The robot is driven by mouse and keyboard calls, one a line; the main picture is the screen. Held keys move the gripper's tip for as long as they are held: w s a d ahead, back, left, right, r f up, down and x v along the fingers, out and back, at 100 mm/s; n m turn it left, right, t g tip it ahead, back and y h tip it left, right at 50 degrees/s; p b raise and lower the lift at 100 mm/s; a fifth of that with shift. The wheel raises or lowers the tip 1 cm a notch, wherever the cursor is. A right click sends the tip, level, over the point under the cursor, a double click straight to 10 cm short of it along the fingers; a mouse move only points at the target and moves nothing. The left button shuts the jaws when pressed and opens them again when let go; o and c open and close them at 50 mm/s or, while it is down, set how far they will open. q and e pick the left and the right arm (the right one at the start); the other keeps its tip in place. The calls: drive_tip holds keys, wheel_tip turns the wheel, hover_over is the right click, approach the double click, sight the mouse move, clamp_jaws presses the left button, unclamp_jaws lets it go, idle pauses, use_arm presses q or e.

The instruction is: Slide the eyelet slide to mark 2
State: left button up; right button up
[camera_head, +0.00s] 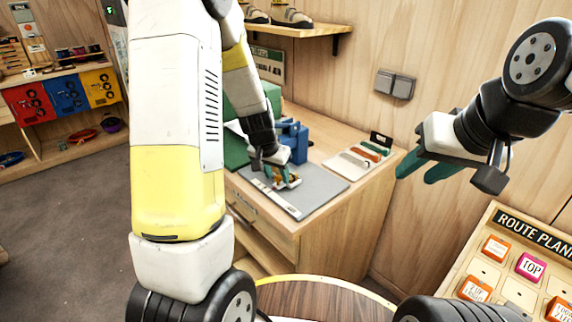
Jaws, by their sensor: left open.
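My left gripper (272,172) is low over a grey mat (318,190) on the wooden workbench, with its teal fingers open. A small orange-gold and white piece (292,181) sits at its fingers on the mat; it may be the eyelet slide, but it is too small and partly covered to be sure. I cannot tell whether the fingers touch it. A pale strip (284,205) lies along the mat's front left edge; no mark numbers are readable. My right gripper (424,172) is raised at the right, its teal fingers apart and empty.
A blue block-like fixture (293,139) stands behind the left gripper. A white board (361,161) with several coloured pieces lies at the bench's right. A route planner board (488,270) with coloured tiles is at the lower right. My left arm hides part of the bench.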

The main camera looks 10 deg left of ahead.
use_arm(q)
clamp_jaws()
idle(1.4)
